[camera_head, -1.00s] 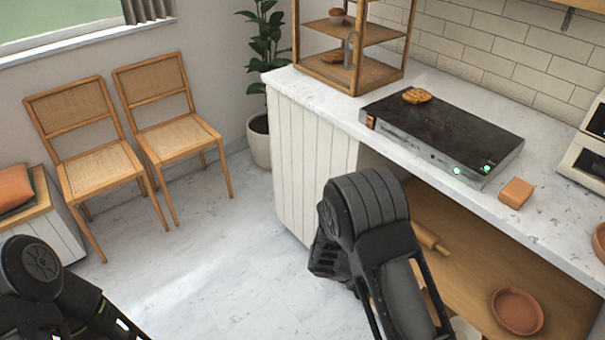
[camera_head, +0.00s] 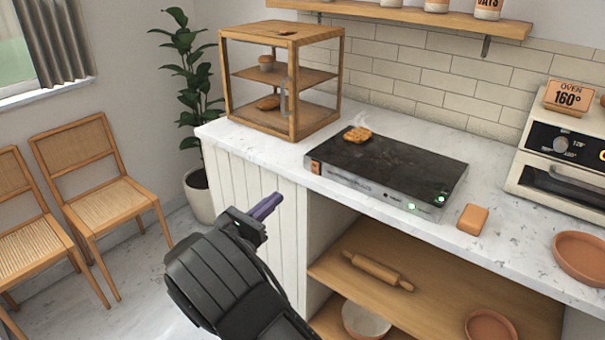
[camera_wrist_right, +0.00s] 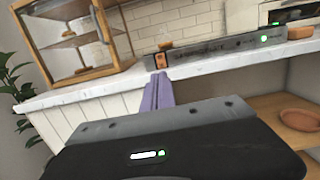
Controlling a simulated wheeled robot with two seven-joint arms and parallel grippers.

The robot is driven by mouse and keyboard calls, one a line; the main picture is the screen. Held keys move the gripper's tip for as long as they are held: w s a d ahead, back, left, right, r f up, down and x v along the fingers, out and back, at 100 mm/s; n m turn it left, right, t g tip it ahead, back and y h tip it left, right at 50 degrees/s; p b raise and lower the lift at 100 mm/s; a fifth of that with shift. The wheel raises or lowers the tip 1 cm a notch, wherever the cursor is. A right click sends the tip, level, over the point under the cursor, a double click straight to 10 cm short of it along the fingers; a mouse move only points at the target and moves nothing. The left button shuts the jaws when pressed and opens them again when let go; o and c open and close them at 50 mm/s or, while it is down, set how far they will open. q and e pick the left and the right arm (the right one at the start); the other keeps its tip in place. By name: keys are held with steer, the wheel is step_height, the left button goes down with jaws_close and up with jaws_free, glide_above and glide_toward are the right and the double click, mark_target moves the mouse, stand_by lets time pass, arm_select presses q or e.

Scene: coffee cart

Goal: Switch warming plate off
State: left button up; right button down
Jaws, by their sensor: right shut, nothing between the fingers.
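The warming plate (camera_head: 390,168) is a flat black-topped unit with a metal front, lying on the marble counter in the head view. Two green lights glow at the right end of its front, and an orange-brown square part (camera_head: 316,167) sits at the left end. A waffle (camera_head: 357,134) lies on top with faint steam above it. My right gripper (camera_head: 266,206) is shut and empty, in front of the counter's cabinet, lower than the plate and to its left. In the right wrist view its purple fingers (camera_wrist_right: 158,92) point toward the plate's front (camera_wrist_right: 215,50). My left gripper is not in view.
A wooden display case (camera_head: 290,112) stands left of the plate. A small orange-brown block (camera_head: 473,218) lies to the right, near an oven (camera_head: 565,150) and a terracotta dish (camera_head: 582,255). The open shelf below holds a rolling pin (camera_head: 378,270) and bowls.

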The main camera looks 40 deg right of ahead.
mark_target(315, 166)
steer(key=shift+d, duration=0.1)
steer(key=p+x, duration=0.1)
steer(key=x, duration=1.3)
